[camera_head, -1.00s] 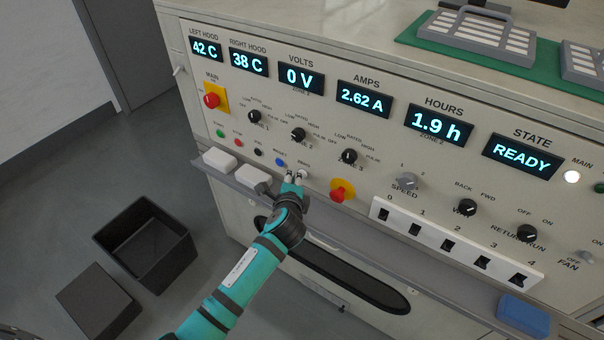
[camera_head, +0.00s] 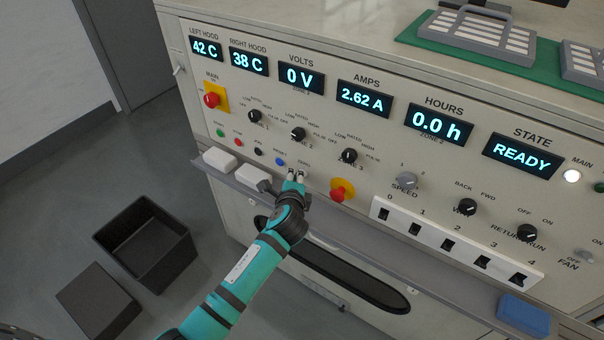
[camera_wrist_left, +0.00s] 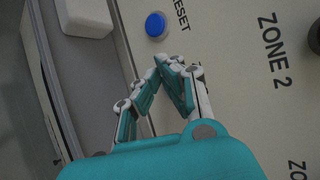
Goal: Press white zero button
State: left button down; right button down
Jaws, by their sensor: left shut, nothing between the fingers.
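The hours display (camera_head: 438,125) reads 0.0 h. My right gripper is not in view.
A red mushroom button on yellow (camera_head: 341,191) is close to the right of the gripper. White blocks (camera_head: 219,159) lie on the ledge at the left. A blue block (camera_head: 523,315) lies on the ledge at the far right. A dark open bin (camera_head: 143,243) stands on the floor.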

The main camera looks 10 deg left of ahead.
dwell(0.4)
pick_arm(q)
jog(key=shift+s+a+r+p, duration=0.1)
jog(key=shift+s+a+p, duration=0.1)
jog(key=shift+s+p, duration=0.25)
jog(key=shift+s+a, duration=0.1)
jog(key=shift+s, duration=0.2)
jog(key=shift+s+a+p, duration=0.25)
jog(key=shift+s+p, duration=0.25)
jog(key=shift+s, duration=0.15)
jog(key=shift+s+a+p, duration=0.25)
jog(key=shift+s+p, duration=0.25)
jog(key=shift+s, duration=0.15)
jog(key=shift+s+a+p, duration=0.2)
jog(key=shift+s, duration=0.35)
jog(key=shift+s+a+p, duration=0.15)
jog(key=shift+s, duration=0.35)
